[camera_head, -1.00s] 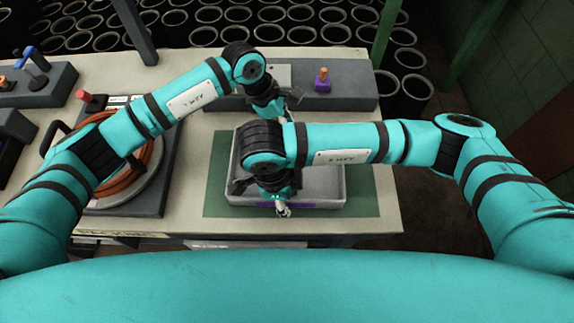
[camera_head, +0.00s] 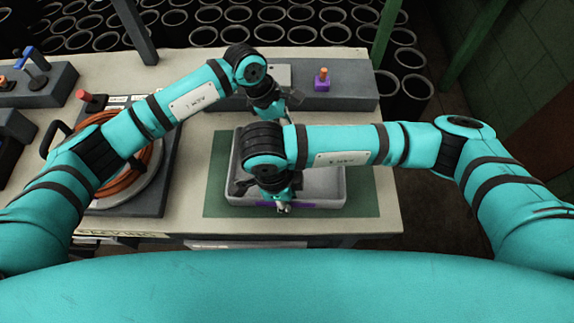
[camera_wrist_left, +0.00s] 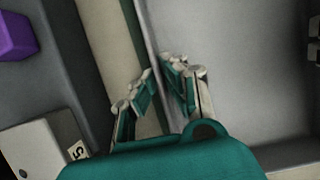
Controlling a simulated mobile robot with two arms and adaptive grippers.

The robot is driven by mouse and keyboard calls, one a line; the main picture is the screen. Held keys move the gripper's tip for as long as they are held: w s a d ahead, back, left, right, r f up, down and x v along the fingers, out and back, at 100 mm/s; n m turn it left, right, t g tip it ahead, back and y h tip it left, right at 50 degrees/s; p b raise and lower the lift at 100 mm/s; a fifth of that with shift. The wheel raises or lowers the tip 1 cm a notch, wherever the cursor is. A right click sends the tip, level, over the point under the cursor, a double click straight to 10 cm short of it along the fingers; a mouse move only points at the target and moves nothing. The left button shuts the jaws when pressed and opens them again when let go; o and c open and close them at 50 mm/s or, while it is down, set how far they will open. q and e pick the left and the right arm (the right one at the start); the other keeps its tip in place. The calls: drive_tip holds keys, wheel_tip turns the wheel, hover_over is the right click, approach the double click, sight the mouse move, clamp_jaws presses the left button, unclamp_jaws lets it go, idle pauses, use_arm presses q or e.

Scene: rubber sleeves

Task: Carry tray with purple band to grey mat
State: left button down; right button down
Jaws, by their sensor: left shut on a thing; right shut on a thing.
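The grey tray (camera_head: 325,184) with a purple band (camera_head: 300,205) on its near wall sits over a green mat on the bench. My right gripper (camera_head: 283,208) is shut on the near wall at the purple band. My left gripper (camera_head: 280,117) is at the far wall, partly hidden by its wrist. In the left wrist view, the tray's wall (camera_wrist_left: 152,40) runs between the fingers of the left gripper (camera_wrist_left: 160,88), which is shut on it. I cannot make out a grey mat.
The green mat (camera_head: 363,190) shows around the tray. A dark grey fixture block (camera_head: 350,95) with a purple and orange piece (camera_head: 322,80) stands behind. An orange coiled hose (camera_head: 135,165) on a dark base lies left. The bench ends close in front of the tray.

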use_arm(q)
drive_tip(key=shift+r, duration=0.1)
